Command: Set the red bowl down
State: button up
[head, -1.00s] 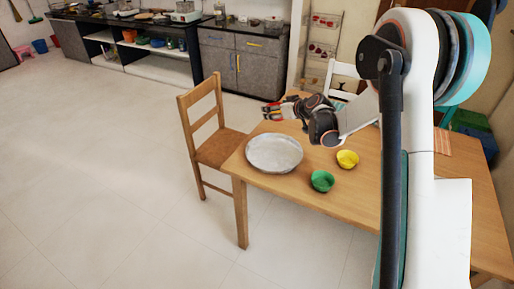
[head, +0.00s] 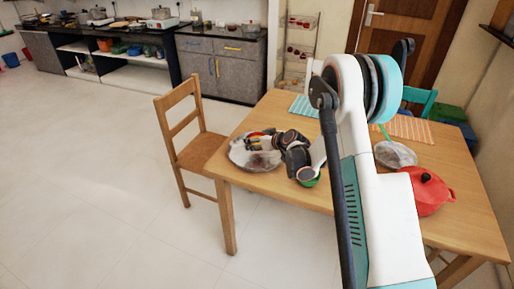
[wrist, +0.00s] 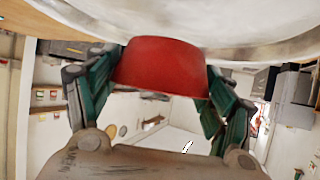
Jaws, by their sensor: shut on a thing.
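The red bowl (wrist: 160,66) is between the two fingers of my gripper (wrist: 161,84) in the wrist view, and the gripper is shut on it. In that view the pale plate (wrist: 255,45) spans the top, right against the bowl's edge; whether they touch I cannot tell. In the head view my gripper (head: 256,144) is over the plate (head: 243,158) at the table's near left corner. Only a sliver of the red bowl (head: 256,133) shows there, behind the fingers.
A green bowl (head: 311,182) on the wooden table (head: 270,184) is partly hidden by my wrist. A red lidded pot (head: 430,195) and another plate (head: 396,155) are to the right. A wooden chair (head: 200,150) stands at the table's left side.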

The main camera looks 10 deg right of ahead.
jog(key=shift+f+b, duration=0.45)
jog(key=shift+f, duration=1.1)
jog(key=shift+f, duration=0.2)
jog(key=o, duration=1.1)
jog(key=shift+c, duration=0.2)
jog(key=shift+r, duration=0.1)
